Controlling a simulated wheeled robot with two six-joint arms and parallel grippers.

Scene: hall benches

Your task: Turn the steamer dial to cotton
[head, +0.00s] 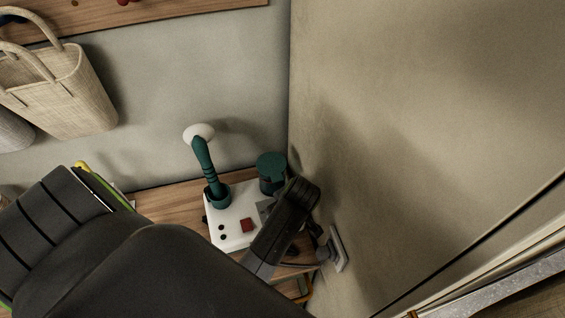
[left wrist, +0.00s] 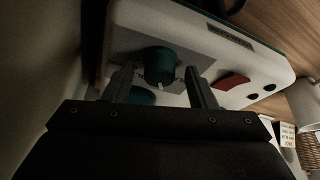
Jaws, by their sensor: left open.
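The steamer (head: 232,228) is a white box on a wooden bench, with a teal handle (head: 206,165) rising from it and a red switch (head: 247,225). In the left wrist view its dial (left wrist: 159,62) is a round teal knob on a grey plate (left wrist: 190,60). A pale pointer mark on the knob faces the bottom of the picture. My left gripper (left wrist: 160,78) is open, one finger on each side of the dial; contact cannot be told. In the head view my arm hides the dial. My right gripper is not in view.
A wall rises close at the right of the steamer, with a plug (head: 335,248) in a socket. A teal container (head: 270,170) stands at the steamer's back right. A woven bag (head: 62,88) hangs at the upper left under a hook board (head: 150,20).

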